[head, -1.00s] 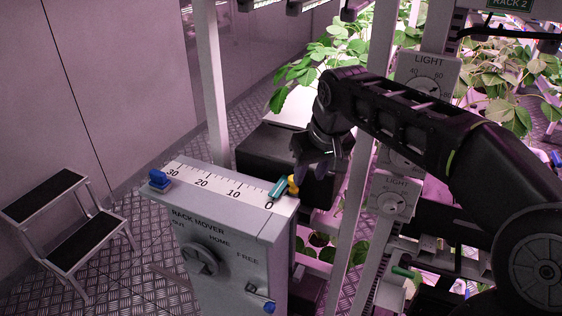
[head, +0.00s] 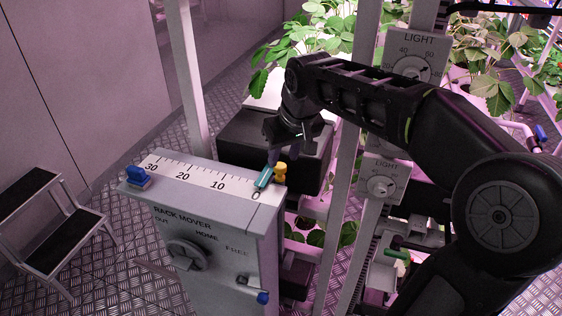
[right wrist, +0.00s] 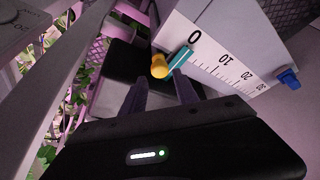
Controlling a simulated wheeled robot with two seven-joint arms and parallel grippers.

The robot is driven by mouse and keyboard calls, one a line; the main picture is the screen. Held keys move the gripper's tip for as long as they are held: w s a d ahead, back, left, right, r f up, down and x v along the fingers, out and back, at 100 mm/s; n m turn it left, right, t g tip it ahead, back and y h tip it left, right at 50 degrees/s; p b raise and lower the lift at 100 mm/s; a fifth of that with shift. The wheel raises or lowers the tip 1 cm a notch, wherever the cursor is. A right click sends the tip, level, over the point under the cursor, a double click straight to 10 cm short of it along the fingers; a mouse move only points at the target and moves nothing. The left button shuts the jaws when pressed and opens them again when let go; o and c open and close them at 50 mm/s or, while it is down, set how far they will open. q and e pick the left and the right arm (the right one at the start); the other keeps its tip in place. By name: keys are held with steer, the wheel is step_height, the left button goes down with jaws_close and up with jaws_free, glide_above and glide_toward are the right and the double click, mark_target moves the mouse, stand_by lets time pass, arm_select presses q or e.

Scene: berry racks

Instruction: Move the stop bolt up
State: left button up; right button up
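The rack mover box (head: 215,225) has a sloping top with a white scale (head: 200,179) from 0 to 30. A yellow knob (head: 280,172) stands at the 0 end beside a teal bar (head: 264,178); a blue block (head: 138,177) sits at the 30 end. No label shows which is the stop bolt. My right gripper (head: 275,155) is just above and behind the yellow knob. In the right wrist view its two fingers (right wrist: 162,82) are apart and empty, with the yellow knob (right wrist: 159,66) just beyond the fingertips. My left gripper is out of view.
A selector dial (head: 187,254) and a small blue-tipped lever (head: 262,297) are on the box's front. A dark box (head: 235,140) stands behind it. A rack post (head: 345,190) rises to the right, with light dials. A step stool (head: 45,220) stands left.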

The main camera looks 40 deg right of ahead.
mark_target(280, 165)
steer(key=shift+x, duration=1.95)
jaws_close()
steer(key=shift+r, duration=0.1)
